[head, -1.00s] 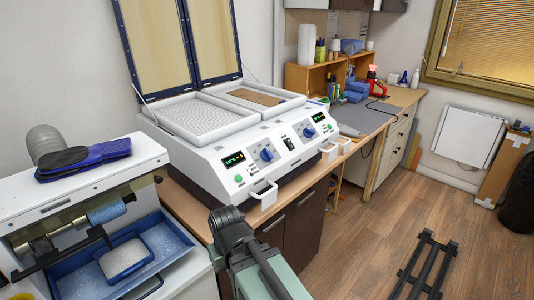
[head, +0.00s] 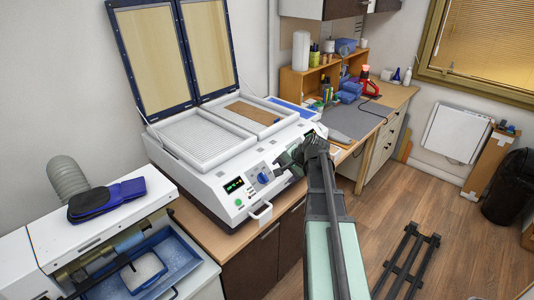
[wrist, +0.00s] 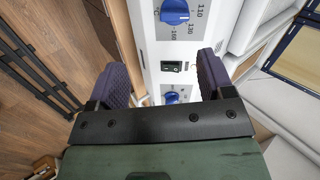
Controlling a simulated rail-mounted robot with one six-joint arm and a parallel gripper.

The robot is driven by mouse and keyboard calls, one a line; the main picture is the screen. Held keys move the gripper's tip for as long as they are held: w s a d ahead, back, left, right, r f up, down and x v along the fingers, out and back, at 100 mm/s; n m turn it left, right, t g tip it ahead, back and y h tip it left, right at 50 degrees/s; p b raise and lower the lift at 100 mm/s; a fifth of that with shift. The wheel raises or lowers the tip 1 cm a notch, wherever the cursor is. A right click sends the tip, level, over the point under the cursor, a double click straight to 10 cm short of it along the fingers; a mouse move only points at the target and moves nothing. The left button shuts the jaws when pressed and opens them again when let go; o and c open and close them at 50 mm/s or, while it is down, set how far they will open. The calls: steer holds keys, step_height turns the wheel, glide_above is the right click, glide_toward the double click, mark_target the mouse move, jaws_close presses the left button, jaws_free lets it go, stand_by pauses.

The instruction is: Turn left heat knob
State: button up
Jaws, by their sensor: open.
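The forming machine (head: 224,184) has a sloped white front panel. Its left heat knob (head: 263,177), blue on a grey dial plate, shows beside the lit display in the head view. The same knob (wrist: 174,12) is at the top edge of the wrist view, partly cut off. My gripper (head: 288,160) is in front of the panel, just right of the left knob, and appears apart from it. In the wrist view my gripper (wrist: 163,75) is open, with nothing between its dark fingers. The right knob (wrist: 171,97) shows below the dark switch; my arm hides it in the head view.
A green display (head: 234,185) and a white handle (head: 261,212) are near the left knob. The machine's lids (head: 123,68) stand open.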

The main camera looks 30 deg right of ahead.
mark_target(265, 176)
steer(key=shift+m+t, duration=0.4)
steer(key=shift+m, duration=0.4)
steer(key=b+x, duration=0.2)
steer(key=x, duration=0.2)
steer(key=b+x, duration=0.3)
steer(key=x, duration=0.1)
steer(key=b+x, duration=0.3)
steer(key=x, duration=0.1)
steer(key=shift+w+a+r, duration=0.15)
steer(key=shift+w+r, duration=0.1)
steer(key=shift+w, duration=0.3)
steer(key=shift+r, duration=0.1)
steer(key=c, duration=0.9)
